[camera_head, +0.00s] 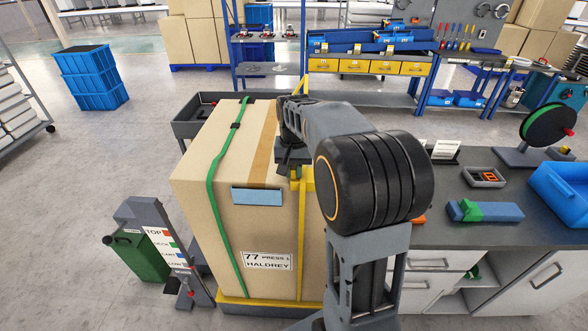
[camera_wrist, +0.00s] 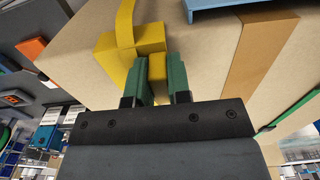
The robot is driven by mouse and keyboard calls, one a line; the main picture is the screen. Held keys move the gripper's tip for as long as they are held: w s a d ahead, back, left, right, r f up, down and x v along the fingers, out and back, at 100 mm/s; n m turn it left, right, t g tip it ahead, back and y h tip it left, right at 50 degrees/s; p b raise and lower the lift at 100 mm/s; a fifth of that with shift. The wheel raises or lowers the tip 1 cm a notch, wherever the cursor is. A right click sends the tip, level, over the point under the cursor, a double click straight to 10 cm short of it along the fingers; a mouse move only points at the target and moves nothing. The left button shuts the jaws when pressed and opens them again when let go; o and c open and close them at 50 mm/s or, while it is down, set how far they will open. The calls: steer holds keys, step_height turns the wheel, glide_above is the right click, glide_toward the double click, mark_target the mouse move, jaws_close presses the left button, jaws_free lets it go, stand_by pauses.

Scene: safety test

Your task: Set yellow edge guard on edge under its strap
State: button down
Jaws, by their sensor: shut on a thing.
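The large cardboard box (camera_head: 200,155) stands upright on a yellow-edged base. The yellow strap (camera_head: 301,240) runs down its front face at the right; in the wrist view the strap (camera_wrist: 126,22) bows up and meets the guard. The yellow edge guard (camera_wrist: 112,62) is an angled block at the box edge; it also shows in the head view (camera_head: 306,182), partly behind my arm. My gripper (camera_wrist: 161,80) has its green fingers shut on the guard's small yellow tab (camera_wrist: 157,68). I cannot tell whether the guard is fully seated or how far it lies under the strap.
A green strap (camera_head: 214,190) crosses the box at the left. A light-blue piece (camera_head: 257,196) sits on the front near the top edge. The grey workbench (camera_head: 490,235) at right holds a blue-and-green block (camera_head: 485,211) and a blue bin (camera_head: 562,190). A sign post (camera_head: 165,245) stands left.

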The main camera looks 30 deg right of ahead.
steer(key=c, duration=1)
jaws_free()
steer(key=shift+o, duration=0.6)
steer(key=shift+o, duration=1.1)
steer(key=shift+r, duration=0.2)
steer(key=shift+r+p, duration=3)
steer(key=shift+r, duration=0.4)
